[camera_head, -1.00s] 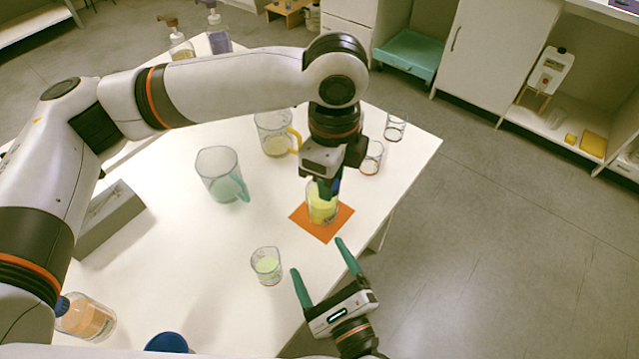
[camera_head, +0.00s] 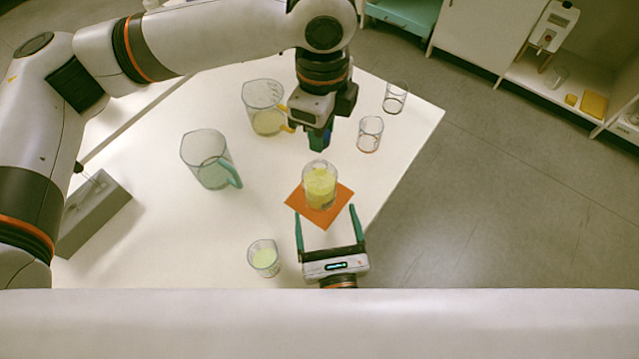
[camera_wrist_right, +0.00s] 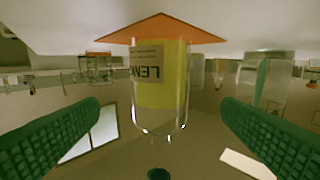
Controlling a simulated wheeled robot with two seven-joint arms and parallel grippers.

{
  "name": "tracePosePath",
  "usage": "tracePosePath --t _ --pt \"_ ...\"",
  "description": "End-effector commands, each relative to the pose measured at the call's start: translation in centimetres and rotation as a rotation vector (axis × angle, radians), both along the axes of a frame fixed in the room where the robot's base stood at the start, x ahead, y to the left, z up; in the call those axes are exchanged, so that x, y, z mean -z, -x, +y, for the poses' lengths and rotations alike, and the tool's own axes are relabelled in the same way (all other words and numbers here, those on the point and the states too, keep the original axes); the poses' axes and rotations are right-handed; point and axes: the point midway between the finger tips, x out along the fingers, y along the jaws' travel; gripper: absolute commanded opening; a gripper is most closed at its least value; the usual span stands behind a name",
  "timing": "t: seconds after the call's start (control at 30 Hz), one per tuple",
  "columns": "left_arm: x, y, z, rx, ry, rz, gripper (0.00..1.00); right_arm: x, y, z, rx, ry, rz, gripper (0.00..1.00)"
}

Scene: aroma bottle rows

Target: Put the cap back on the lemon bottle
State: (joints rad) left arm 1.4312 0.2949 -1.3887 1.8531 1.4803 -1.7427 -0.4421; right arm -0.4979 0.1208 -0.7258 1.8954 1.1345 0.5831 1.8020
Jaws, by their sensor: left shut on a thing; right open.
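The lemon bottle (camera_head: 320,188) is clear with yellow liquid and stands on an orange mat (camera_head: 318,220). In the right wrist view, which is upside down, its label reads "LEM" on the bottle (camera_wrist_right: 160,80). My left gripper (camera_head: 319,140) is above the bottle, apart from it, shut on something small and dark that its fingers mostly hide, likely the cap. A dark round thing (camera_wrist_right: 158,173) shows beyond the bottle's mouth in the wrist view. My right gripper (camera_head: 326,212) is open, on the near side of the bottle, its fingers pointing at it from either side, not touching.
A small beaker (camera_head: 263,258) stands left of my right gripper. Two jugs (camera_head: 208,158) (camera_head: 263,95) stand further back left. Two glasses (camera_head: 396,97) (camera_head: 370,133) stand at the right. A grey box (camera_head: 92,212) lies at the far left. The table's right edge is close to the mat.

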Motion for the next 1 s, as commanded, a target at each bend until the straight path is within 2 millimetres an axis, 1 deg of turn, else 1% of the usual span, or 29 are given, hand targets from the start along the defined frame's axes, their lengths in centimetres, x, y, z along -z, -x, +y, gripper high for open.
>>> tracePosePath --t 0.03,0.3,0.5,0.6,0.7,0.97,1.0 --pt "0.0 0.0 0.0 0.000 0.000 0.000 0.06 -0.1 -1.0 0.2 0.003 -0.003 -0.002 0.88" --pt "0.0 0.0 0.0 0.000 0.000 0.000 0.06 -0.1 -6.2 1.0 0.002 -0.003 -0.002 0.88" --pt "0.0 0.0 0.0 0.000 0.000 0.000 0.06 -0.1 -8.9 1.5 0.000 -0.001 -0.001 0.88" --pt "0.0 0.0 0.0 0.000 0.000 0.000 0.06 -0.1 -9.6 1.6 0.001 -0.001 -0.001 0.88" --pt "0.0 0.0 0.0 0.000 0.000 0.000 0.06 -0.1 -10.0 1.7 0.000 -0.001 0.000 0.88" --pt "0.0 0.0 0.0 0.000 0.000 0.000 0.06 -0.1 -10.1 1.7 -0.001 -0.001 0.000 0.88" --pt "0.0 0.0 0.0 0.000 0.000 0.000 0.06 -0.1 -10.1 1.7 -0.001 -0.001 0.000 0.86"
